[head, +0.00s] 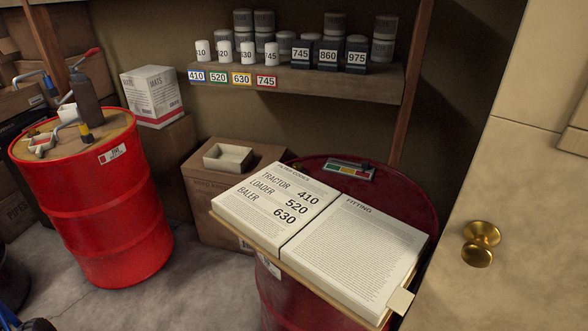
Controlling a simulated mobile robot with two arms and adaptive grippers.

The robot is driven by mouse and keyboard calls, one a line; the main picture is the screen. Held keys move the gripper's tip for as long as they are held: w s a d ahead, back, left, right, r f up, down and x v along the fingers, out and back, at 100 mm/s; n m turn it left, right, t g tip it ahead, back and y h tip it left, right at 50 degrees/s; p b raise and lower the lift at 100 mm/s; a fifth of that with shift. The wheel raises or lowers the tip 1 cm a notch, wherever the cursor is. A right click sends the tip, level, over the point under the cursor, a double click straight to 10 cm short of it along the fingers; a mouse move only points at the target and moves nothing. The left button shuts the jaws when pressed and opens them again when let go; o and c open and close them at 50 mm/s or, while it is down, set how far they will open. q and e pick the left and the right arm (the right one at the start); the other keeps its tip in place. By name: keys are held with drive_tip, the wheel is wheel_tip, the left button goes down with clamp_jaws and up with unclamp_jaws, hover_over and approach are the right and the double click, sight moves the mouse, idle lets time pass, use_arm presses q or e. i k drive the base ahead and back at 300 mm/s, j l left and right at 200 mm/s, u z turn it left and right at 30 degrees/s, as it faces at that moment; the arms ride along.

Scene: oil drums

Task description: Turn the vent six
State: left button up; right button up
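A red oil drum (95,210) stands upright at the left, with a dark hand pump (88,108) with a red-tipped lever on its top. Beside the pump on the tan drum top are a small yellow and black fitting (85,133) and grey metal parts (42,145). I cannot tell which of these, if any, is the vent. A second, darker red drum (415,195) stands at centre right under a large open book (355,255), which hides most of its top. Neither of my grippers shows clearly in the head view.
A shelf (330,82) holds several numbered filters above coloured tags. A carton (205,185) with a shallow tray (228,158) stands between the drums. A white box (153,97) sits behind the left drum. A door with a brass knob (480,243) closes off the right. Concrete floor (190,285) lies bare in front.

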sight(298, 167)
drive_tip(key=l+u, duration=0.15)
drive_tip(key=l, duration=0.3)
drive_tip(key=k+l+u, duration=0.15)
drive_tip(key=l, duration=0.25)
drive_tip(key=l+u, duration=0.1)
drive_tip(key=l, duration=0.15)
drive_tip(key=i+l+u, duration=0.1)
drive_tip(key=i+l, duration=0.05)
drive_tip(key=l, duration=0.1)
